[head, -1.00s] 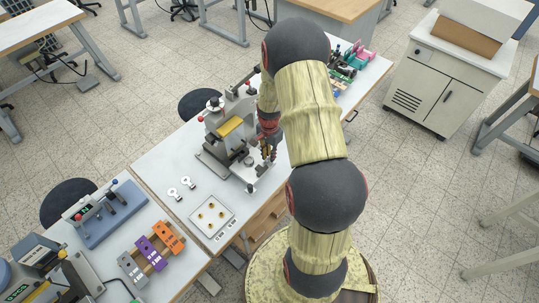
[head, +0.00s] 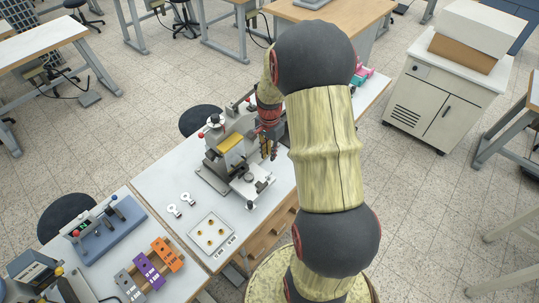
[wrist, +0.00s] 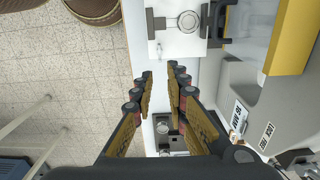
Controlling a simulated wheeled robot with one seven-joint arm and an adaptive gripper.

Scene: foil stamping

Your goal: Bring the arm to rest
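My arm (head: 326,150) is raised and bent over the right part of the workbench. In the head view my gripper (head: 271,155) points down beside the right side of the grey foil stamping press (head: 228,145), above the bench. In the wrist view the fingers of my gripper (wrist: 161,78) are apart, with an empty gap between them. The press body (wrist: 245,85), with its yellow part, fills the right side there. I cannot tell how much clearance lies between the fingers and the press.
A cabinet (head: 440,100) stands at the right. Floor is open between them.

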